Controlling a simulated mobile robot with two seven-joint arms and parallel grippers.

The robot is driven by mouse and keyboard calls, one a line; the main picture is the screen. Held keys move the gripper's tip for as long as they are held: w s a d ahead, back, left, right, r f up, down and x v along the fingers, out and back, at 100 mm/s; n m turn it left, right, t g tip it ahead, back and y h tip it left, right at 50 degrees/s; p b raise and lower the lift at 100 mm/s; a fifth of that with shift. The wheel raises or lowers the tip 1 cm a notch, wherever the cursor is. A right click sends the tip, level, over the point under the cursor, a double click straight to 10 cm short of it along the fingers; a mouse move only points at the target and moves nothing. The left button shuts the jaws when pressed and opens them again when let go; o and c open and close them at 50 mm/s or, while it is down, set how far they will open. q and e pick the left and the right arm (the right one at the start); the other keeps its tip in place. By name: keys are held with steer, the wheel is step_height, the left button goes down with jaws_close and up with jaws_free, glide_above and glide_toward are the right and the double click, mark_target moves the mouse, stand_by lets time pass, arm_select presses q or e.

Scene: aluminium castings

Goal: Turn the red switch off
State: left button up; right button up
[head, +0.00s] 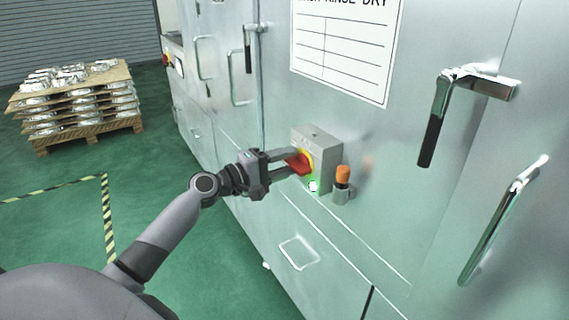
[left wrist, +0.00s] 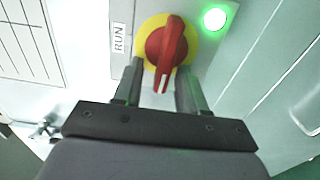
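The red switch (head: 299,162) is a rotary knob on a yellow disc, on the front of a grey box (head: 322,148) fixed to the metal cabinet. In the left wrist view the red knob (left wrist: 168,48) points down the picture, with a RUN label (left wrist: 118,38) to its left and a lit green lamp (left wrist: 214,18) to its right. My left gripper (head: 283,165) is at the switch. Its two fingers (left wrist: 158,84) are apart, one on each side of the knob's lower end, with visible gaps. My right gripper is not in view.
An orange-topped fitting (head: 343,184) sticks out just right of the switch box. Door handles (head: 437,120) stand out from the cabinet (head: 400,200) further right. A pallet stack of castings (head: 80,97) stands at the far left. The green floor between is clear.

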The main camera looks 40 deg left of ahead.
mark_target(286, 164)
arm_select(q)
steer(key=shift+f, duration=0.1)
steer(key=shift+s+a+f, duration=0.1)
steer(key=shift+s+a, duration=0.05)
steer(key=shift+s, duration=0.3)
steer(key=b+v, duration=0.1)
steer(key=v, duration=0.3)
steer(key=shift+s+a, duration=0.1)
steer(key=shift+s, duration=0.1)
steer(key=shift+b+v, duration=0.3)
steer(key=shift+v, duration=0.6)
